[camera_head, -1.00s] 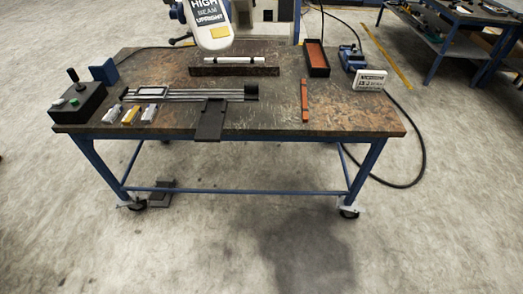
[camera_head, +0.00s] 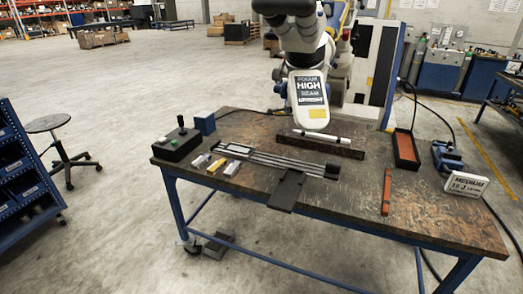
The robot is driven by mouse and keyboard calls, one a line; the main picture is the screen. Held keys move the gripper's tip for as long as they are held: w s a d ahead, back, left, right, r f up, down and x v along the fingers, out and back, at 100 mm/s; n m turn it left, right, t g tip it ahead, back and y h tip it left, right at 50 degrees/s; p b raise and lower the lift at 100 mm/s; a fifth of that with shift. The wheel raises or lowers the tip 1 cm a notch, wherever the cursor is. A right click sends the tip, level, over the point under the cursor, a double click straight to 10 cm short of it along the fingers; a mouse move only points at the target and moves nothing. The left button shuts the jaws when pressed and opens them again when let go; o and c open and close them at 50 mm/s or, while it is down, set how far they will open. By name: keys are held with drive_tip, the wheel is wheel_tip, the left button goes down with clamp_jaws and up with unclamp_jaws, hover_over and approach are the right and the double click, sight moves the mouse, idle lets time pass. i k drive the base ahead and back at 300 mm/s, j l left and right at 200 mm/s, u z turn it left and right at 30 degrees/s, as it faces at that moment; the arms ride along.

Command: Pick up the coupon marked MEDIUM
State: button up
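Three small coupon-like blocks lie in a row on the table's left front: a silver one (camera_head: 200,161), a yellow one (camera_head: 216,165) and another silver one (camera_head: 232,169). Any marks on them are too small to read. My gripper is not in view.
A slotted rail fixture (camera_head: 280,163) with a dark plate (camera_head: 286,191) lies mid-table. A black control box (camera_head: 177,145) with a joystick stands left. A white head labelled FOCUS HIGH BEAM UPRIGHT (camera_head: 308,99) hangs over the back. An orange-lined tray (camera_head: 405,150) and orange bar (camera_head: 386,192) lie right.

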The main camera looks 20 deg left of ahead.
sight(233, 168)
drive_tip(key=i+j, duration=0.25)
drive_tip(key=j, duration=0.2)
drive_tip(key=i+j, duration=0.25)
drive_tip(key=j, duration=0.2)
drive_tip(key=i+j, duration=0.3)
drive_tip(key=i+j+u, duration=0.1)
drive_tip(key=j+u, duration=0.15)
drive_tip(key=u, duration=0.15)
drive_tip(key=i+j+u, duration=0.2)
drive_tip(key=u, duration=0.25)
drive_tip(key=i+j+u, duration=0.1)
drive_tip(key=u, duration=0.6)
drive_tip(key=i, duration=0.05)
